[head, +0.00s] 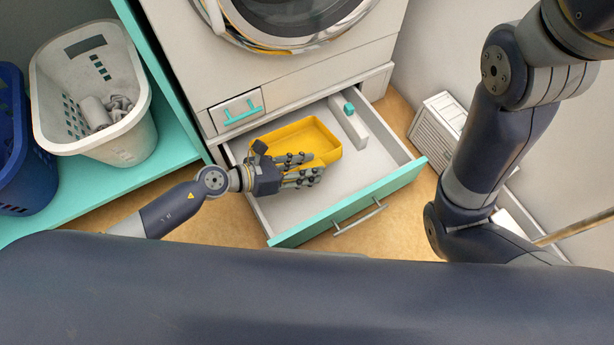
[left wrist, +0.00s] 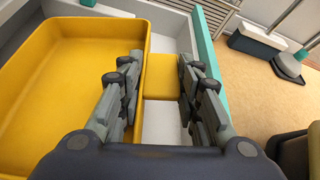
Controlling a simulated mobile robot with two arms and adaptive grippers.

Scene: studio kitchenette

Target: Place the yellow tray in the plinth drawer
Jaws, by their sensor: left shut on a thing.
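The yellow tray (head: 322,135) is an empty open box, within the outline of the open plinth drawer (head: 400,187) in the head view. I cannot tell whether it rests on the drawer floor or hangs just above it. My left gripper (head: 316,168) is at the tray's near side, shut on it. In the left wrist view the tray (left wrist: 60,75) fills the left, and a yellow tab on its side lies between the fingers of the left gripper (left wrist: 160,64). The drawer's teal front (left wrist: 207,55) is right of the fingers. My right gripper is out of view.
A narrow white box with a teal part (head: 348,125) stands in the drawer, right of the tray. Laundry baskets (head: 130,140) stand on the teal shelf at left.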

